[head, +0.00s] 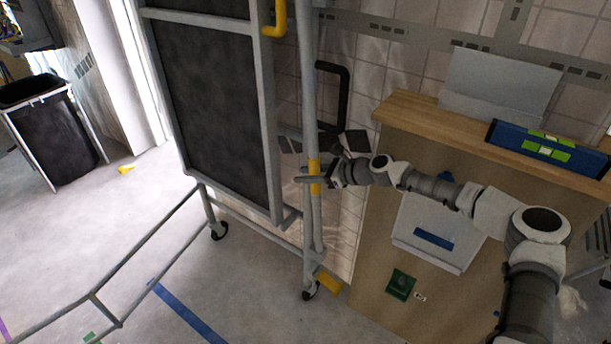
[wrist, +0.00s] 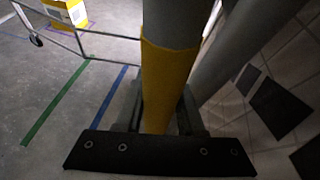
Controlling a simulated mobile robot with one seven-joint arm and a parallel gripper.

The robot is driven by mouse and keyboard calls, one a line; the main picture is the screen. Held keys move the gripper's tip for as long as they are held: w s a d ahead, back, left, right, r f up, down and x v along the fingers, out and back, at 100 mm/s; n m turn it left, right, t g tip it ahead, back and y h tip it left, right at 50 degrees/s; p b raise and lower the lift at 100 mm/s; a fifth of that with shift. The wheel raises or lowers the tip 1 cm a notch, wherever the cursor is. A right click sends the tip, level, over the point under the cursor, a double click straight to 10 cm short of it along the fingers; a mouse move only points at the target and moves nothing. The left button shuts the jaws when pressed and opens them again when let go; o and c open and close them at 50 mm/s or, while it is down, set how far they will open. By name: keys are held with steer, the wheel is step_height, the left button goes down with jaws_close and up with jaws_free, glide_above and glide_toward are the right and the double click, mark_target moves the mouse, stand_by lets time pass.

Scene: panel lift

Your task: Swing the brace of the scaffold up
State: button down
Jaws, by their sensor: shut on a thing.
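The scaffold (head: 278,120) is a grey tube frame on castors with a dark panel in it, left of my arm in the head view. The brace (head: 317,225) is a grey tube with a yellow band (head: 314,168); it hangs nearly upright close along the scaffold's right post. My gripper (head: 313,180) reaches in from the right and is shut on the brace at the yellow band. In the wrist view the band (wrist: 165,75) runs between the fingers, with another grey tube just to its right. The brace's ends are hard to make out.
A wooden counter (head: 400,105) with a blue level (head: 545,150) stands at the right, beneath my arm. A black bent handle (head: 345,90) is behind the post. A low grey rail (head: 120,275) crosses the floor at left. A black bin (head: 50,130) stands far left.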

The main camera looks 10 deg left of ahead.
steer(key=shift+f, duration=0.1)
steer(key=c, duration=0.5)
jaws_free()
steer(key=shift+s, duration=0.1)
